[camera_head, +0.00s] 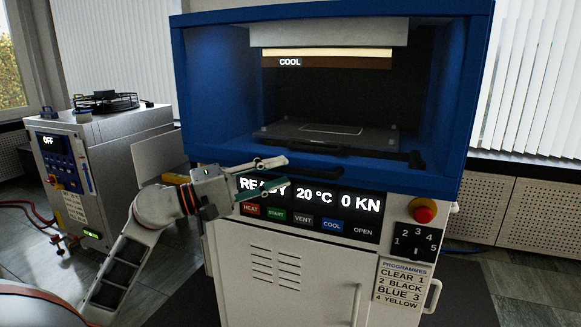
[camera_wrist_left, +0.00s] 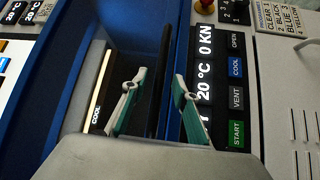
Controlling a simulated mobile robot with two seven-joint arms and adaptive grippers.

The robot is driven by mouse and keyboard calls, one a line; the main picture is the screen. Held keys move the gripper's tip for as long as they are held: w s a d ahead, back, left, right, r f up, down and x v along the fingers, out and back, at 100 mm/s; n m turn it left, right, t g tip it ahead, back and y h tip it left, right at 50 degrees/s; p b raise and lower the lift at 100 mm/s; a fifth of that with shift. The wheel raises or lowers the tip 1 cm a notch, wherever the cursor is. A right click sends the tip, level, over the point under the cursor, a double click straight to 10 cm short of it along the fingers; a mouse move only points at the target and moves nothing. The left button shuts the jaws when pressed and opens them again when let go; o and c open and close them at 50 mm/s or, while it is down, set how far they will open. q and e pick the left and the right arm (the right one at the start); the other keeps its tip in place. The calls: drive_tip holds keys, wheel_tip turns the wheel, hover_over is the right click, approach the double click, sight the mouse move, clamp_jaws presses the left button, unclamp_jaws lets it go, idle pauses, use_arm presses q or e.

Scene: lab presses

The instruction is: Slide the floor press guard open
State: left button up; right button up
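The floor press (camera_head: 300,245) has a white cabinet below and a blue-framed chamber above. My left gripper (camera_head: 277,171) is open in front of the display at the chamber's lower left edge. In the left wrist view, its two green-and-grey fingers (camera_wrist_left: 160,88) stand apart, and a dark bar (camera_wrist_left: 166,60) shows between them. I see no finger closed on it. My right gripper is not in view.
The display panel (camera_head: 310,206) with its buttons is just below my left fingers.

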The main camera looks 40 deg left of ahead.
sight(283, 171)
use_arm(q)
drive_tip(key=shift+p+x, duration=0.3)
drive_tip(key=shift+x, duration=1.5)
clamp_jaws()
